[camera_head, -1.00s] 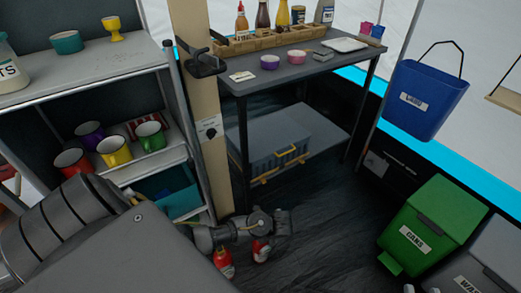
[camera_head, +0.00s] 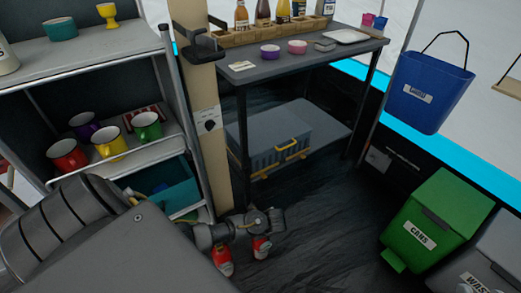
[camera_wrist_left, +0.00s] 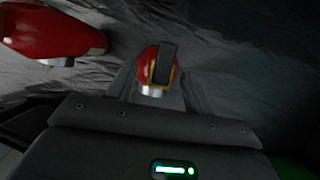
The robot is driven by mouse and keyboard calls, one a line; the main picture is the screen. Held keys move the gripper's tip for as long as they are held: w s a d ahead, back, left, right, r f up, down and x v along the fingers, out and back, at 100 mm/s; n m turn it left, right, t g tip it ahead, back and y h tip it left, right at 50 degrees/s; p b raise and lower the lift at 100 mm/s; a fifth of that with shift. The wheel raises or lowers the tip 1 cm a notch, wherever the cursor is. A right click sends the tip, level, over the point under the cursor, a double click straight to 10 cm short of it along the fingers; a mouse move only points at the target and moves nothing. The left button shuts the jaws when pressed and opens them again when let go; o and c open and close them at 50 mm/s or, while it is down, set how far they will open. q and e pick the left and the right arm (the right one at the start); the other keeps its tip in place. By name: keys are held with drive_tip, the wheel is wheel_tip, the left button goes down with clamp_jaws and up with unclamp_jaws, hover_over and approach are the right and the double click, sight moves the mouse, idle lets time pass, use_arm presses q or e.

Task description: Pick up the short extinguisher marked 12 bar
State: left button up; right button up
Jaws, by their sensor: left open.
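Two red extinguishers stand low on the dark floor beside the shelf post in the head view, the left one (camera_head: 222,262) and the right one (camera_head: 261,247). My left gripper (camera_head: 268,227) is just above the right one. In the left wrist view, the open gripper (camera_wrist_left: 157,92) points at the red top of one extinguisher (camera_wrist_left: 149,61), which has a dark handle and lies between the fingers; contact cannot be told. Another larger-looking red extinguisher body (camera_wrist_left: 50,32) is at upper left. No pressure markings are legible, and the lower bodies are partly hidden. My right gripper is not in view.
A dark table (camera_head: 300,68) with a grey crate (camera_head: 268,138) beneath is behind. A green bin (camera_head: 430,222) stands right, with clear floor between.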

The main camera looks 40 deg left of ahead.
use_arm(q)
clamp_jaws()
idle(0.4)
idle(1.1)
